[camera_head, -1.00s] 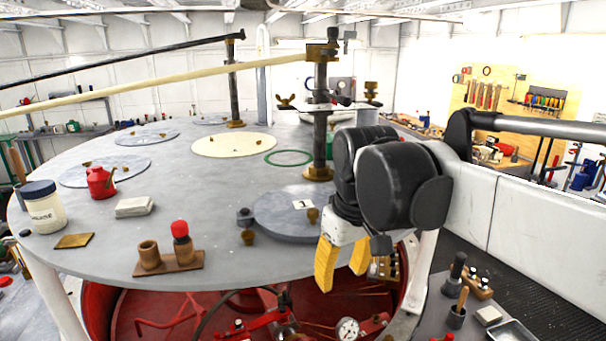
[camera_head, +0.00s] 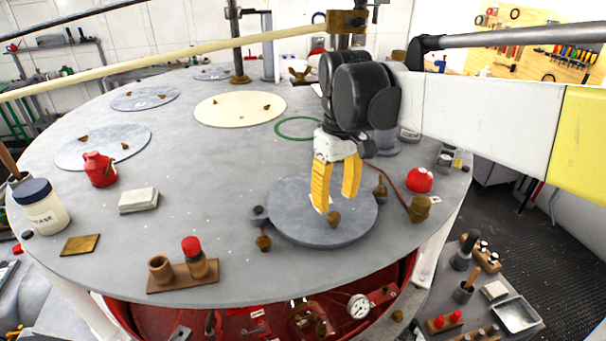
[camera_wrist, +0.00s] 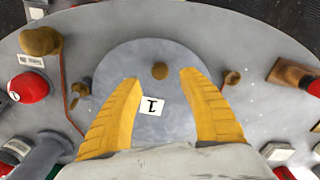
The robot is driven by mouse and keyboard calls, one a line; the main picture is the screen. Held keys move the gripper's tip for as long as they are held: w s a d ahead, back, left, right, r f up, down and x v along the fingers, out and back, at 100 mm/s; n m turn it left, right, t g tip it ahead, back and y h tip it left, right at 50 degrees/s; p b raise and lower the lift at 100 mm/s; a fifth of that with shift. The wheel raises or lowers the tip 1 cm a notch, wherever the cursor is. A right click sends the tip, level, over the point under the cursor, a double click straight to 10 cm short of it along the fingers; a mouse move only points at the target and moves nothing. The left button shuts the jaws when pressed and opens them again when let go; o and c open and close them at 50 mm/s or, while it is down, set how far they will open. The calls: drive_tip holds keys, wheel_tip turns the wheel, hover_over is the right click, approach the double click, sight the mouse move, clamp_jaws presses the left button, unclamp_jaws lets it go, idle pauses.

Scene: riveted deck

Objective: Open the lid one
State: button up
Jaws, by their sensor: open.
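Lid one (camera_head: 285,205) is a round grey plate lying flat on the deck near its front edge, closed. In the wrist view it carries a white label with a 1 (camera_wrist: 152,106) and a brass knob (camera_wrist: 160,71). The knob also shows in the head view (camera_head: 334,218). A hinge block sits at its left edge, and brass fasteners (camera_wrist: 231,78) and (camera_wrist: 78,92) stand beside its rim. My gripper (camera_head: 334,200) points down over the lid with its yellow fingers apart. In the wrist view the fingers (camera_wrist: 160,80) lie either side of the label, with the knob just beyond, untouched.
On the round deck (camera_head: 200,190) are a grease jar (camera_head: 42,208), a red can (camera_head: 99,169), a white block (camera_head: 138,200) and a wooden holder (camera_head: 183,277). A red dome (camera_head: 419,180) and brass knob (camera_head: 420,208) stand right of the lid. A long pale bar crosses above.

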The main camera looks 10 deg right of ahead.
sight(334, 214)
wheel_tip(334, 214, down, 5)
drive_tip(key=shift+s+r, duration=0.1)
drive_tip(key=shift+f, duration=0.3)
clamp_jaws()
